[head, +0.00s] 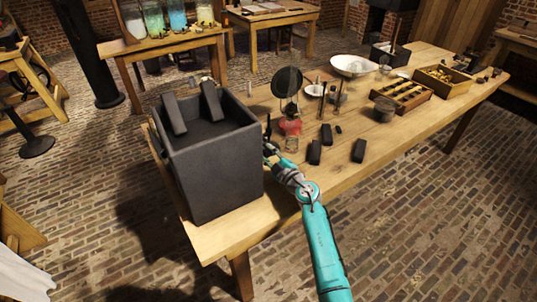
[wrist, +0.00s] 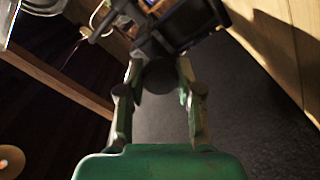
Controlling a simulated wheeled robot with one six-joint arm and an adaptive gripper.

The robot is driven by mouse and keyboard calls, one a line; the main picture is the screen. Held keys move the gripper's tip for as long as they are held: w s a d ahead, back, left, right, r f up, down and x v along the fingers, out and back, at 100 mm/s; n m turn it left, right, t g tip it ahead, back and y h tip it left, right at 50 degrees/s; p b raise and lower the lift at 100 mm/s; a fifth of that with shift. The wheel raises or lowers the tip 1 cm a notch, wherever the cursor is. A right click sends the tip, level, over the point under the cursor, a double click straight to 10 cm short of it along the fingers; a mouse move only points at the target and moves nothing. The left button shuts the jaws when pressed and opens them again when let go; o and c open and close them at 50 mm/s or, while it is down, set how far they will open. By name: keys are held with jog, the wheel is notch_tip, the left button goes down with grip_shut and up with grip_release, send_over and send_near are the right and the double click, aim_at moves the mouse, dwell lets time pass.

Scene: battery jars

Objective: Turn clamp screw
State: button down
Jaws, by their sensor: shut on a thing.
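My gripper (head: 269,150) is at the right side of the large dark grey box-shaped jar (head: 212,170), near the table's front left end. In the wrist view, my gripper (wrist: 159,78) has its fingers on either side of a dark rounded piece, which looks like the clamp screw (wrist: 158,80). It is shut on that piece. A black block-like part (wrist: 182,25), perhaps the clamp, lies just beyond the fingertips. The screw's shaft and thread cannot be made out, and the head view does not show the screw clearly.
Two dark plates (head: 211,101) stick up from the jar. A round dark disc on a stand (head: 287,82) and a red-based item (head: 290,126) stand behind my gripper. Several black blocks (head: 326,134) lie to the right. A white bowl (head: 355,65) and wooden trays (head: 404,97) are farther back.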

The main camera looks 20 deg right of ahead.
jog(key=c, duration=0.7)
grip_release()
jog(key=shift+c, duration=0.2)
jog(key=v, duration=1.2)
